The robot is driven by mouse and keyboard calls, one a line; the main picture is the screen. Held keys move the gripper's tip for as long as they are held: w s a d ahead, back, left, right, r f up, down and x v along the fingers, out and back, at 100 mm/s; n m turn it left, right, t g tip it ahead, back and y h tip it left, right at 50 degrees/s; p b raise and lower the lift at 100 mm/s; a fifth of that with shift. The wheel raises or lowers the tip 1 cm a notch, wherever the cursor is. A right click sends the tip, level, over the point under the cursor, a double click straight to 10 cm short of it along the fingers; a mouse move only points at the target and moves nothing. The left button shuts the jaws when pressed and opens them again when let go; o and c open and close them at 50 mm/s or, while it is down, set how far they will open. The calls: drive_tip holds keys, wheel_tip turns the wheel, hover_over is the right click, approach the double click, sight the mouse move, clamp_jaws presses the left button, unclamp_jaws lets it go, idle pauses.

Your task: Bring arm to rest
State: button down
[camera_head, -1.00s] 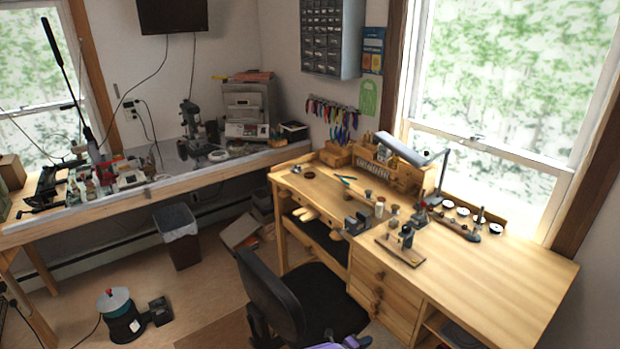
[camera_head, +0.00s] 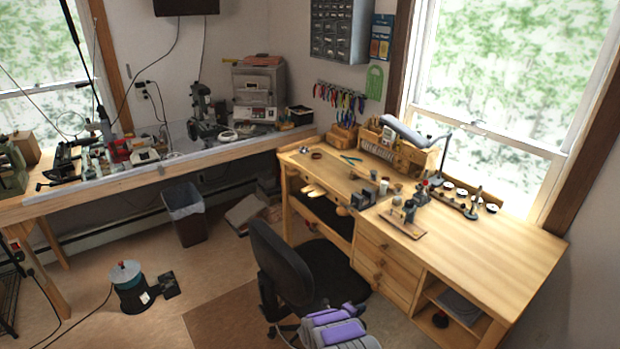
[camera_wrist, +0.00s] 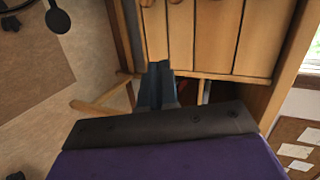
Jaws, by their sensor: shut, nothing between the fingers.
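My gripper (camera_wrist: 158,75) shows in the wrist view as two dark grey fingers lying side by side. They are shut, with nothing between them. They point toward the wooden desk fronts (camera_wrist: 205,35), and the distance to them is hard to tell. My purple and grey arm (camera_head: 338,330) shows at the bottom of the head view, folded low beside the black chair. The fingertips cannot be made out in the head view.
A black office chair (camera_head: 282,265) stands close ahead of my arm. The wooden workbench (camera_head: 480,255) with tools is at right; a long bench (camera_head: 110,182) runs along the left wall. A bin (camera_head: 186,215) and a round device (camera_head: 128,285) stand on the floor. Floor at lower left is partly open.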

drive_tip(key=w+a+r+n+t+y, duration=0.1)
drive_tip(key=w+a+r+n+y, duration=0.25)
drive_tip(key=r, duration=0.55)
drive_tip(key=w+a+r+n+y, duration=0.3)
drive_tip(key=a+r+n+y, duration=0.1)
drive_tip(key=r, duration=0.5)
drive_tip(key=s+a+r+n+g+y, duration=0.2)
drive_tip(key=s+r+n, duration=0.3)
drive_tip(key=s+r, duration=0.35)
drive_tip(key=s+a+r+n+g+y, duration=0.2)
drive_tip(key=s+r+n, duration=0.2)
drive_tip(key=s+r, duration=0.5)
drive_tip(key=s+d+r+n+g, duration=0.2)
drive_tip(key=s+d+r+n, duration=0.1)
drive_tip(key=s, duration=1.2)
drive_tip(key=s+d+r+n+g+h, duration=0.1)
drive_tip(key=s+d+r+n+g, duration=0.2)
drive_tip(key=s, duration=1.2)
drive_tip(key=s+d+r+n+g+b, duration=0.1)
drive_tip(key=s+d+r+n+g, duration=0.1)
drive_tip(key=s, duration=1.3)
drive_tip(key=shift+s+d+r+n+g+h, duration=0.25)
drive_tip(key=shift+d+r+n+g+h, duration=0.25)
drive_tip(key=shift+n, duration=0.55)
drive_tip(key=shift+a, duration=0.45)
